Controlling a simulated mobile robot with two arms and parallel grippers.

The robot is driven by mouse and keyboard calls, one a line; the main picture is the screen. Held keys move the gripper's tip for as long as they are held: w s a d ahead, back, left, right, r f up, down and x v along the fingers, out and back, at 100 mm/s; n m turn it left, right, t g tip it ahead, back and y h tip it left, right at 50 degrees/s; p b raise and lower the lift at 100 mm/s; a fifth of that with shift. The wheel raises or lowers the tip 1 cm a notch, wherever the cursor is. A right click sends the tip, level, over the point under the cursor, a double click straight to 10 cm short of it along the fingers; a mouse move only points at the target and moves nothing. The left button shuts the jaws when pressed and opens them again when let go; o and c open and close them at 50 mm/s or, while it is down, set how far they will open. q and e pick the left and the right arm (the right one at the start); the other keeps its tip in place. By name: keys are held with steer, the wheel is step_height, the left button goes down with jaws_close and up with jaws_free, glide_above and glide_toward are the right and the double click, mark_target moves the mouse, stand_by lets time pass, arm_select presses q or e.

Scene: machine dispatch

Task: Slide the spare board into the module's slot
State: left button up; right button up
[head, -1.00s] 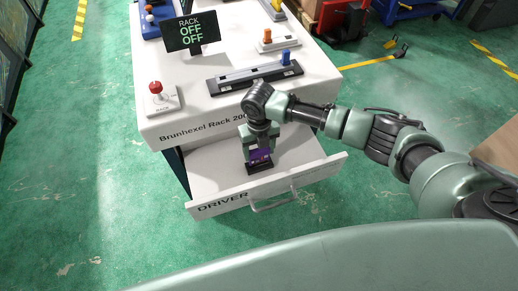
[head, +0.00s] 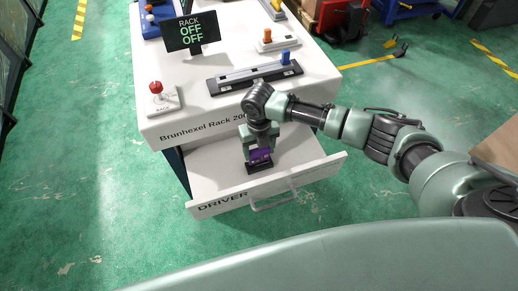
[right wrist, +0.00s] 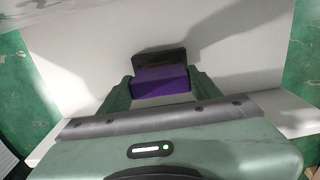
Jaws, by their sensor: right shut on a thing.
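My right gripper (head: 260,147) points down into the open drawer and is shut on a purple board (head: 261,155). The board stands in or just over a small black holder (head: 259,168) on the drawer floor; I cannot tell how deep it sits. In the right wrist view the board (right wrist: 160,82) is between the two green fingers, with the dark holder (right wrist: 158,60) just beyond it. A long grey and black module (head: 243,77) with a blue lever (head: 285,58) lies on the rack top. My left gripper is not in view.
The white drawer (head: 215,201), marked DRIVER, is pulled out, with a handle at its front. On the rack top are a red-knobbed lever (head: 157,88), a display (head: 190,33) reading RACK OFF OFF and an orange-lever unit (head: 272,40). The drawer floor around the holder is bare.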

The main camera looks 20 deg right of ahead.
steer(key=shift+f+b, duration=0.7)
steer(key=shift+f, duration=0.4)
steer(key=shift+r, duration=0.15)
steer(key=shift+r+p, duration=0.65)
steer(key=shift+p, duration=0.15)
steer(key=shift+p, duration=0.4)
stand_by(1.0)
steer(key=shift+f+b, duration=0.5)
steer(key=shift+f, duration=0.2)
steer(key=o, duration=1.5)
steer(key=shift+r, duration=0.1)
steer(key=shift+c, duration=0.2)
